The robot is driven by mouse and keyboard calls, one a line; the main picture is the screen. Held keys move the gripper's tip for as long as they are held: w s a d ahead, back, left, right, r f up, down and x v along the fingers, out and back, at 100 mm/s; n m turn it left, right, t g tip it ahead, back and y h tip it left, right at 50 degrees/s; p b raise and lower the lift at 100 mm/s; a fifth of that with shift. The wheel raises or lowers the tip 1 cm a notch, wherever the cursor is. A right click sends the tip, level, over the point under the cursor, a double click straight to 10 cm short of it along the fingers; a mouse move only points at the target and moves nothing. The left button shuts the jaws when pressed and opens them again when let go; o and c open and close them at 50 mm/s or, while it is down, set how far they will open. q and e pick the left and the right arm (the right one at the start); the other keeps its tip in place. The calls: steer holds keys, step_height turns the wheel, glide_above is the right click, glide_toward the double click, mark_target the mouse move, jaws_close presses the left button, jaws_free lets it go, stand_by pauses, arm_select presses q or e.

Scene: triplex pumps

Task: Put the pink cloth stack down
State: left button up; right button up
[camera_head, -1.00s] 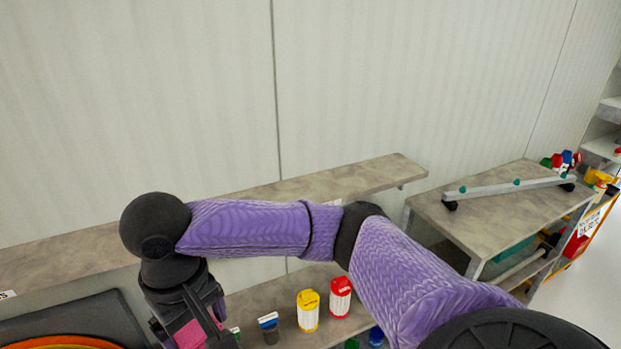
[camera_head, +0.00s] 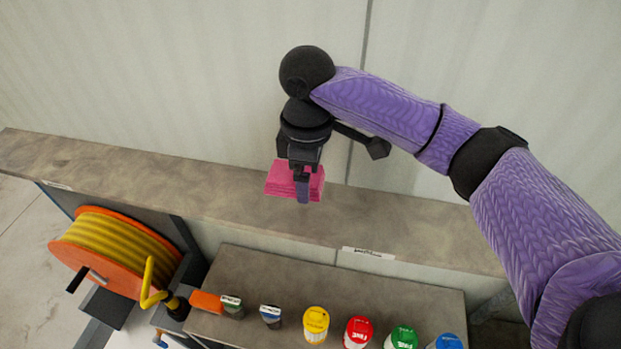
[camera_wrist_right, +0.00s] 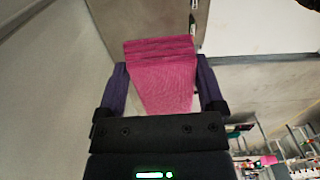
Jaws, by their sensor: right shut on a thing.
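The pink cloth stack (camera_head: 281,180) is a block of folded layers in my right gripper (camera_head: 302,190). In the head view it shows in front of the upper grey shelf (camera_head: 400,225); I cannot tell whether it touches the shelf. In the right wrist view the stack (camera_wrist_right: 162,80) sits between the two purple fingers of the right gripper (camera_wrist_right: 160,85), which are shut on it. My left gripper is not in view.
A label (camera_head: 368,253) is on the shelf's front edge. A lower bench (camera_head: 300,280) holds yellow (camera_head: 316,322), red (camera_head: 358,331), green (camera_head: 403,337) and blue (camera_head: 446,342) containers. An orange hose reel (camera_head: 105,250) is at left. The shelf is bare on both sides of the stack.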

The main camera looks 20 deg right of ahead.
mark_target(308, 207)
steer(key=w+n, duration=0.1)
steer(key=w+r+n+p, duration=0.1)
steer(key=n, duration=0.1)
steer(key=shift+d+r, duration=0.25)
steer(key=shift+d, duration=0.05)
steer(key=shift+w+d+f+n, duration=0.15)
steer(key=shift+w+f+n, duration=0.1)
steer(key=shift+n, duration=0.15)
step_height(308, 207, down, 9)
steer(key=shift+s+b, duration=0.1)
steer(key=shift+b, duration=0.8)
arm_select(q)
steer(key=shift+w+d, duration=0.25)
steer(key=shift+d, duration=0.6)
arm_select(e)
steer(key=shift+f, duration=0.3)
steer(key=shift+f, duration=0.15)
